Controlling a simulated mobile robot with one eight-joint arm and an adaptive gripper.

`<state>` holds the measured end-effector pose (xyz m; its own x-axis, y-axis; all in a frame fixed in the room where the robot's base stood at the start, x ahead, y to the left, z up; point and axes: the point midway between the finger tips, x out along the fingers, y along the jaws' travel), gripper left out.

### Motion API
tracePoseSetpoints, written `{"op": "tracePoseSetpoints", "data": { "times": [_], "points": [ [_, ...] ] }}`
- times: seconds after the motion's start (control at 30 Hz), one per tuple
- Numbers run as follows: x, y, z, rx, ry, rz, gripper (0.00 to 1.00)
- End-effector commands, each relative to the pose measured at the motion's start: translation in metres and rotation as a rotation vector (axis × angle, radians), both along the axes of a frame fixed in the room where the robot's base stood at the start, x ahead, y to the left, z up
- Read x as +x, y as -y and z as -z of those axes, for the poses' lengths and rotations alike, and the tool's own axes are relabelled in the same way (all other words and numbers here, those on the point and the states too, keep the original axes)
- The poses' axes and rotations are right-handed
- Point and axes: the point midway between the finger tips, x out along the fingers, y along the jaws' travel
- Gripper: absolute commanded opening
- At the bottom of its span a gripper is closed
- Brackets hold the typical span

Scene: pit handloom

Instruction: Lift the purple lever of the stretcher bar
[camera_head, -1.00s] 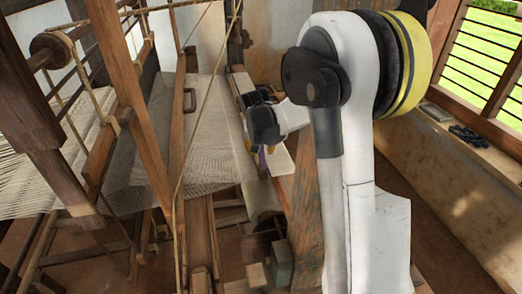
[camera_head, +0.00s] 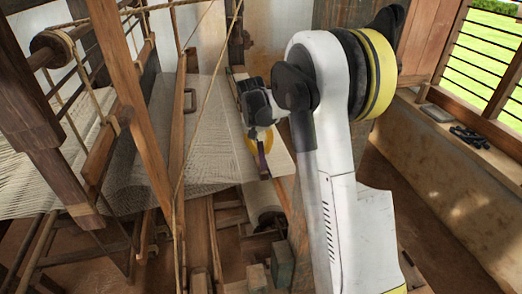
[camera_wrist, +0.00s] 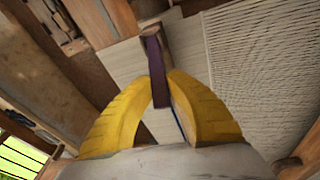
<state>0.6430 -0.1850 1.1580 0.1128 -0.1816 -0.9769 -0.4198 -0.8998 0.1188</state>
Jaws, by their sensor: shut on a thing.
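The purple lever (camera_wrist: 155,68) runs between the yellow fingers of my gripper (camera_wrist: 161,84) in the wrist view, and the fingers are shut on it. A brown wooden piece (camera_wrist: 152,31) is at its far end. In the head view, the lever (camera_head: 262,160) shows as a thin dark purple strip below my gripper (camera_head: 256,145), beside the woven cloth. The wrist and fingers hide part of it there. I cannot clearly tell the stretcher bar from the pale boards around the lever.
The white woven cloth (camera_head: 208,125) stretches left of my gripper. A pale board (camera_head: 279,156) lies just right of it. Loom posts (camera_head: 128,85) and a slanting rope (camera_head: 207,90) stand to the left. Wooden blocks (camera_head: 282,264) are below.

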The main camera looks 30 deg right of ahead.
Motion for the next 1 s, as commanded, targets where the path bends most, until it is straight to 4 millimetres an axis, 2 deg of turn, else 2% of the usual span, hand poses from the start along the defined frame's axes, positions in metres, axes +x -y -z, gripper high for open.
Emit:
{"op": "tracePoseSetpoints", "data": {
  "times": [0.03, 0.1, 0.47, 0.57, 0.8, 1.0],
  "points": [
    [0.0, 0.0, 0.001, 0.0, -0.001, 0.0, 0.25],
    [0.0, 0.0, 0.001, 0.0, -0.001, 0.0, 0.4],
    [-0.001, -0.001, -0.005, 0.0, 0.001, 0.0, 0.4],
    [-0.002, -0.003, -0.018, 0.0, 0.001, 0.0, 0.4],
    [-0.008, -0.013, -0.07, 0.0, 0.0, 0.0, 0.4],
    [-0.012, -0.02, -0.104, 0.0, 0.0, 0.0, 0.4]
  ]
}}
